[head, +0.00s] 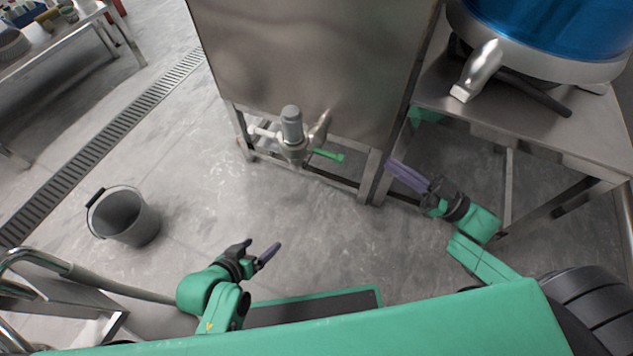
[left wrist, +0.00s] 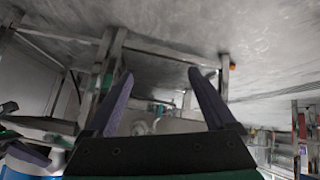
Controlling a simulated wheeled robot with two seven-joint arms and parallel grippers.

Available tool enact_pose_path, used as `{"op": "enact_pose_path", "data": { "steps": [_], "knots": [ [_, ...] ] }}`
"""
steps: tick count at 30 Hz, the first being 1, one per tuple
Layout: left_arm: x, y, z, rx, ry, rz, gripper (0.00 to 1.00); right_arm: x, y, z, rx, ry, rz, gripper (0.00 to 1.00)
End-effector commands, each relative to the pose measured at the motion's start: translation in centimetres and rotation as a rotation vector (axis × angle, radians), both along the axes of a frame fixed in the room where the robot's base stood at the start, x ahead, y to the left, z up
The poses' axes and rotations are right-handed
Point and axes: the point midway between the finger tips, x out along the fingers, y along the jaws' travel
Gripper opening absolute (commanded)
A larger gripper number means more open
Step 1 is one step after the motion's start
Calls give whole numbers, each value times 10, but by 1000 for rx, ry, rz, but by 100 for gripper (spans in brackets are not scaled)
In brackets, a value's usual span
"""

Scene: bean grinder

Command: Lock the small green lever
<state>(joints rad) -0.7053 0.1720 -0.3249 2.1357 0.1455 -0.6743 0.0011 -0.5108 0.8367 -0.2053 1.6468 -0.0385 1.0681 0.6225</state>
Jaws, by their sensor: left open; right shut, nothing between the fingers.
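The small green lever (head: 328,155) sticks out to the right from a metal valve (head: 292,135) low on the front of a large steel tank. My left gripper (head: 262,250) is open and empty, below and left of the lever in the head view, well apart from it. In the left wrist view its two fingers (left wrist: 165,100) are spread with nothing between them; the lever cannot be made out there. My right gripper (head: 408,177) is shut and empty, to the right of the lever near the tank's frame leg, apart from the lever.
The steel tank (head: 310,60) stands on a metal frame. A grey bucket (head: 124,217) stands on the floor at the left. A steel table (head: 520,115) with a blue-topped machine (head: 560,25) is at the right. A drain grate (head: 100,145) crosses the floor. The floor before the valve is clear.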

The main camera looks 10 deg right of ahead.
Motion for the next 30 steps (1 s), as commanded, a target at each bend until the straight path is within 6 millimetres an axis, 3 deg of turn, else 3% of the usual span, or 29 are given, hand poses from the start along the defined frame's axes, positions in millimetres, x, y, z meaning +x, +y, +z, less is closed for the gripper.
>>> {"op": "enact_pose_path", "data": {
  "steps": [1, 5, 10, 20, 24, 30],
  "knots": [
    [2, -4, -5, -19, -19, -4, 89, -8, 9, -6, 27, -24, 60, 0],
    [4, -9, 10, -38, -39, -7, 89, -14, 19, 13, 61, -48, 118, 0],
    [5, -15, 8, -65, -75, -2, 89, -2, 38, 23, 61, -52, 114, 0],
    [4, -36, -2, -180, -214, 27, 89, 36, 96, 46, 60, -53, 111, 0],
    [3, -42, -15, -232, -278, 49, 89, 36, 95, 17, 57, -46, 109, 0],
    [4, -43, -20, -240, -289, 56, 89, 36, 95, 6, 56, -48, 109, 0]
  ]
}}
